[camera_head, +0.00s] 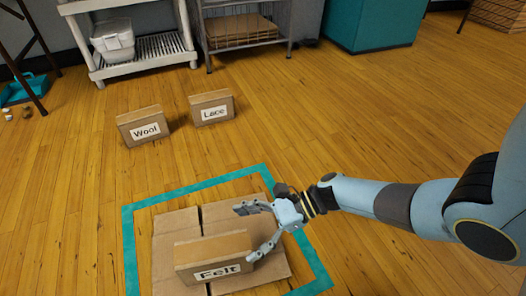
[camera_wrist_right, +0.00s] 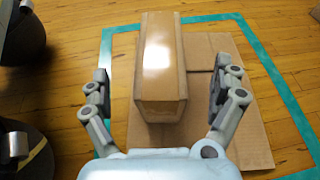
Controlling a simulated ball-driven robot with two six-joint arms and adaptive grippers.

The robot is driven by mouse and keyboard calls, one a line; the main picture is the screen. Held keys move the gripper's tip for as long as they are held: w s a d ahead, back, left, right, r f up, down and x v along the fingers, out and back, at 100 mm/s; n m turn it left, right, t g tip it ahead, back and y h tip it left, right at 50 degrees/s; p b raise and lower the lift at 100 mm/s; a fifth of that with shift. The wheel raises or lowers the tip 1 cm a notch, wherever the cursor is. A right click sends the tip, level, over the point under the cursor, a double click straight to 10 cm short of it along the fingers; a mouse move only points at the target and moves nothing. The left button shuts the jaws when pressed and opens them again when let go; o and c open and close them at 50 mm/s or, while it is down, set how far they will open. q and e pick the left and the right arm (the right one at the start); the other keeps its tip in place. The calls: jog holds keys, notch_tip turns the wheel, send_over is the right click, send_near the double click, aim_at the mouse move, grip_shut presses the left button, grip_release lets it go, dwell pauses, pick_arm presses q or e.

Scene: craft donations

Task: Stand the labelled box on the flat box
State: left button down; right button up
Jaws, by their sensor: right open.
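A brown cardboard box labelled "Felt" (camera_head: 213,257) stands upright on the flat box (camera_head: 175,226), its label facing the picture's bottom edge. The flat box is a flattened brown cardboard sheet with a dark slit, lying inside a teal tape outline. My right gripper (camera_head: 248,234) is open at the right end of the Felt box. In the right wrist view, the Felt box (camera_wrist_right: 160,55) lies between the two spread fingers, with a gap on each side. Its label is hidden there. My left gripper is not in view.
Two similar boxes, "Wool" (camera_head: 143,126) and "Lace" (camera_head: 212,107), stand on the wooden floor beyond the teal tape (camera_head: 190,188). A white shelf rack (camera_head: 140,48), a grey rack (camera_head: 243,30) and a teal cabinet (camera_head: 373,25) line the back. Floor on the right is clear.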

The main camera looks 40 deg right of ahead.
jog(key=s+d+n+t+h, duration=0.2)
jog(key=s+d+n+h, duration=0.5)
jog(key=n+h, duration=0.3)
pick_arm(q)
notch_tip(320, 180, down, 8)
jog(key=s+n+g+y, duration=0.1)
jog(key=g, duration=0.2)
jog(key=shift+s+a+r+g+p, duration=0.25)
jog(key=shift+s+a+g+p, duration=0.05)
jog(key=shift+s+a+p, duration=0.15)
pick_arm(e)
notch_tip(320, 180, up, 32)
jog(key=w+a+n+t, duration=0.1)
jog(key=a+n+t, duration=0.1)
jog(key=n+t, duration=0.8)
jog(key=n, duration=0.5)
jog(key=shift+w+a+t, duration=0.3)
jog(key=shift+a+t, duration=0.1)
